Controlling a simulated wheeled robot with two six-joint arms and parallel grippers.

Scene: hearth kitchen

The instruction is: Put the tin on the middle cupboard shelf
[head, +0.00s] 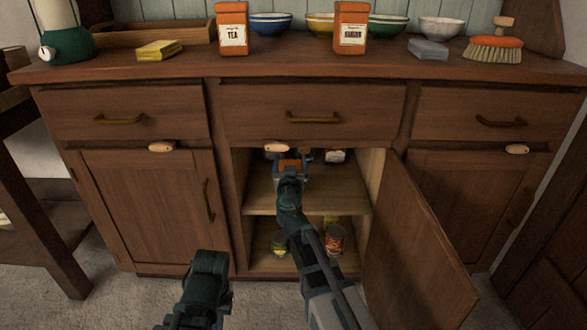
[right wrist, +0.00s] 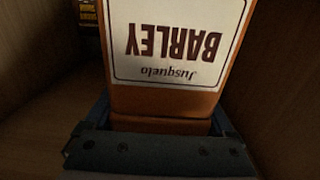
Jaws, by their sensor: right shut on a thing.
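The orange tin, labelled BARLEY, is held in my right gripper (head: 290,160). It fills the middle of the right wrist view (right wrist: 180,50), its label upside down there. In the head view only a small orange part of the tin (head: 291,164) shows beyond the gripper. My right arm reaches into the open middle cupboard, above its shelf (head: 262,197). I cannot tell whether the tin touches the shelf. My left gripper (head: 207,262) is in front of the cupboards, low in the head view; its fingers cannot be made out.
The open cupboard door (head: 415,250) stands to the right of my right arm. Cans stand on the cupboard floor, including a red one (head: 335,240). A dark box with yellow print (right wrist: 85,18) is beside the tin. TEA (head: 232,30) and another orange tin (head: 350,28) stand on the counter.

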